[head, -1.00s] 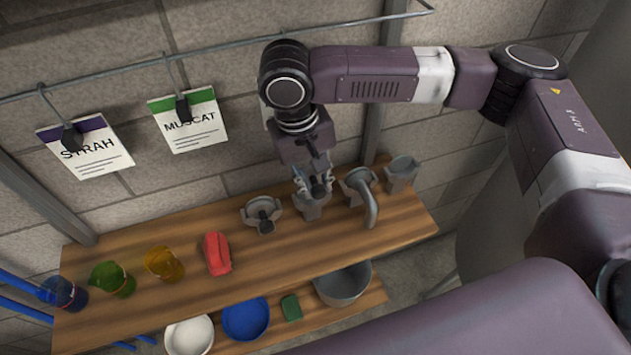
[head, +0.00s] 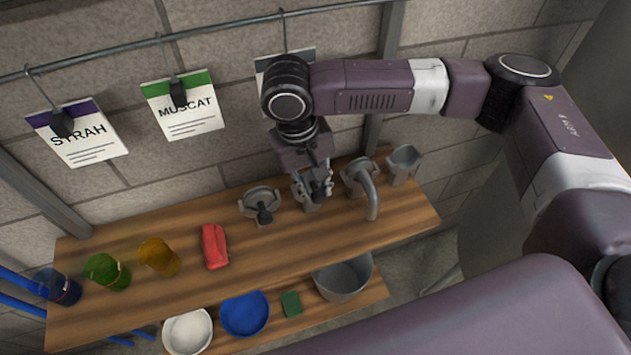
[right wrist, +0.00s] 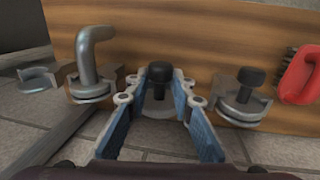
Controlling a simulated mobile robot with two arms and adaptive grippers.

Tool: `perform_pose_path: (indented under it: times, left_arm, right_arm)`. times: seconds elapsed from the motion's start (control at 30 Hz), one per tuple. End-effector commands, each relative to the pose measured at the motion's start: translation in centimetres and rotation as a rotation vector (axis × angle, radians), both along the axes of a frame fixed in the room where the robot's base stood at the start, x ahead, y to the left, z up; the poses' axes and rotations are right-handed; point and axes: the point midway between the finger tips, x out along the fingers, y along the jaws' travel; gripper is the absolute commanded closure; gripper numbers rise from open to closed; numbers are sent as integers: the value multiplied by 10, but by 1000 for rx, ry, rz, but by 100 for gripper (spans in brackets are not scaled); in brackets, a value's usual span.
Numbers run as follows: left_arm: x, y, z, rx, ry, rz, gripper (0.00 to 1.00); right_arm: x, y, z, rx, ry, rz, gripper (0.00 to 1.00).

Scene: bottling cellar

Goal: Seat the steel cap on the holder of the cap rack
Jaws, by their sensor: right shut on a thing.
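My right gripper (head: 318,191) points down at a grey holder in the row on the upper wooden shelf. In the right wrist view its blue-padded fingers (right wrist: 160,90) are shut on a dark-knobbed piece, which I take to be the steel cap (right wrist: 159,73). The knob stands upright between the fingers, over the grey holder (right wrist: 158,110). The fingers hide much of the contact, so I cannot tell whether the cap rests fully in the holder. My left gripper is not in view.
A similar knobbed piece (head: 262,204) stands to the left, and a hooked pipe (head: 368,190) close to the right. Beyond it is a grey cup-like holder (head: 403,164). A red object (head: 214,246) and coloured cups (head: 158,256) occupy the left; bare shelf lies in front.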

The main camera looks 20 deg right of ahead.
Motion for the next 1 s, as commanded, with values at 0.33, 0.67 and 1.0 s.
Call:
perform_pose_path:
  times: [0.33, 0.67, 1.0]
  left_arm:
    - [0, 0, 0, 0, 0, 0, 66]
    - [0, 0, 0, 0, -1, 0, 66]
    - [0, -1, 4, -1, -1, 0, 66]
  right_arm:
    - [0, 0, -5, 1, 0, 0, 100]
    - [0, 0, -5, 1, 0, 0, 100]
    - [0, 0, -10, 1, 0, 0, 100]
